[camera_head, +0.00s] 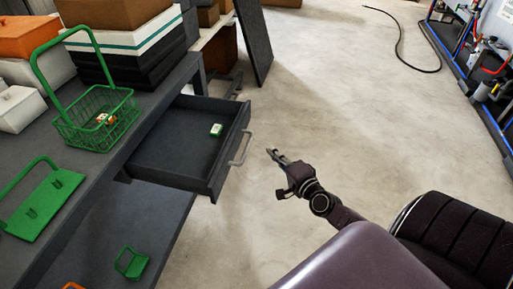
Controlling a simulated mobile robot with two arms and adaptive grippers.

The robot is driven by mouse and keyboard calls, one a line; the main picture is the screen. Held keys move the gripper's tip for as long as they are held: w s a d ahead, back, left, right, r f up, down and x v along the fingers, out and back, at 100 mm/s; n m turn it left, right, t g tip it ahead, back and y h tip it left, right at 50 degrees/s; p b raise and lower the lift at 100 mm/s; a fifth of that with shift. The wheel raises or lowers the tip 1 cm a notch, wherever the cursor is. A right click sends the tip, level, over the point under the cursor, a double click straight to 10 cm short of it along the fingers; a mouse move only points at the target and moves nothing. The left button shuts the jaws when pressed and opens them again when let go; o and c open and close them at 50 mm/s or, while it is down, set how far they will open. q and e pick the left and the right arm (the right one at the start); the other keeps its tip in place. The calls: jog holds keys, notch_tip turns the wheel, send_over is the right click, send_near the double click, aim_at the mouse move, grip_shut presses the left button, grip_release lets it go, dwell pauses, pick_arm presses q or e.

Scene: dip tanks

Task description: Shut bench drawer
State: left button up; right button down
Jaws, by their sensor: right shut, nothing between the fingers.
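The bench drawer (171,158) is dark grey and stands pulled out from the side of the bench (92,178). A small green and white box (216,130) lies inside it. The drawer's front carries a light grey bar handle (239,148). My right gripper (273,155) is shut and empty. In the picture it is just right of the handle, with a gap between them, and its fingers point toward the drawer front. My left gripper is not in view.
A green wire basket (97,119) with a small item and a green hooked plate (42,205) are on the bench top. Stacked boxes (122,45) stand behind. A green holder (131,263) is on the lower shelf. Open floor (335,110) lies right of the drawer; a dark panel (254,40) leans behind.

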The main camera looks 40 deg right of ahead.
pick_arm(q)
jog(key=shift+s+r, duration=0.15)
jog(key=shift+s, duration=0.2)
pick_arm(e)
jog(key=w+a+f, duration=0.1)
jog(key=w+a, duration=0.1)
jog(key=w, duration=0.4)
jog(key=shift+f, duration=0.15)
jog(key=shift+a, duration=0.1)
